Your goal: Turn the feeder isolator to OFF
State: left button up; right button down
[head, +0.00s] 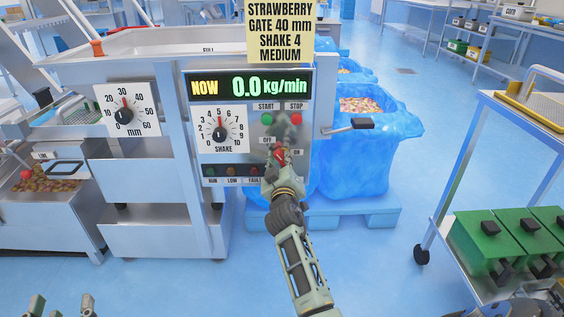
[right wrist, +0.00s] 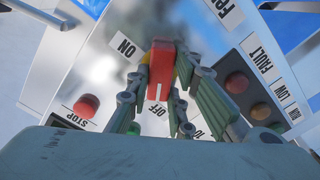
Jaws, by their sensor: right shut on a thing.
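The feeder isolator is a red handle (right wrist: 160,64) with a bit of yellow beside it, on the grey control panel (head: 252,163). My right gripper (head: 279,158) is at the panel, shut on the handle. In the right wrist view its fingers (right wrist: 160,85) stand on both sides of the handle. The ON label (right wrist: 124,47) lies to the left of the handle there, and the OFF label (right wrist: 157,113) lies just below its near end. The fingers partly hide the handle in the head view. My left gripper (head: 61,305) is open and empty at the lower left.
The green START button (head: 266,118) and red STOP button (head: 296,118) sit just above the isolator. The SHAKE dial (head: 220,130) and indicator lamps (head: 233,171) are to its left. A lever (head: 348,126) sticks out at the panel's right, before a blue-lined bin (head: 375,150).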

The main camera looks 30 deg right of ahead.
jog(key=c, duration=1.6)
grip_release()
jog(key=shift+o, duration=0.2)
jog(key=shift+s+a, duration=0.2)
jog(key=shift+s, duration=0.05)
jog(key=v, duration=0.7)
